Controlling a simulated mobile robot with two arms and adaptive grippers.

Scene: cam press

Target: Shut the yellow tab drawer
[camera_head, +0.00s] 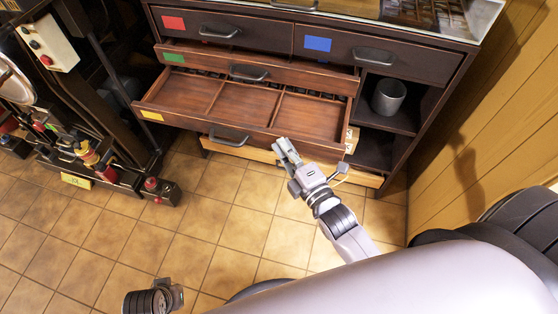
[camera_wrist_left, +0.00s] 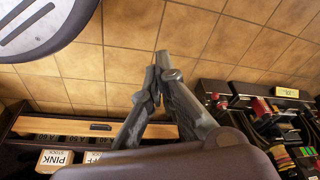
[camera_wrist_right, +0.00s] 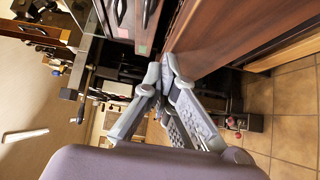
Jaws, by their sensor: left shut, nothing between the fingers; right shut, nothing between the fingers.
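The yellow tab drawer (camera_head: 185,122) is pulled out of the dark cabinet, with its three wooden compartments showing from above. Its yellow tab (camera_head: 152,116) is at the left end of the front, and its handle (camera_head: 228,139) is near the middle. My right gripper (camera_head: 282,146) is shut and empty, close to the drawer front, right of the handle. In the right wrist view its fingertips (camera_wrist_right: 166,60) are beside a brown wooden panel; I cannot tell whether they touch. My left gripper (camera_wrist_left: 162,58) is shut and empty over the tiled floor, away from the drawer.
The green tab drawer (camera_head: 250,73) above is out a little. A pale wooden drawer (camera_head: 245,152) shows below. A grey cup (camera_head: 388,96) stands on the right shelf. Tiled floor (camera_head: 200,230) is clear in front.

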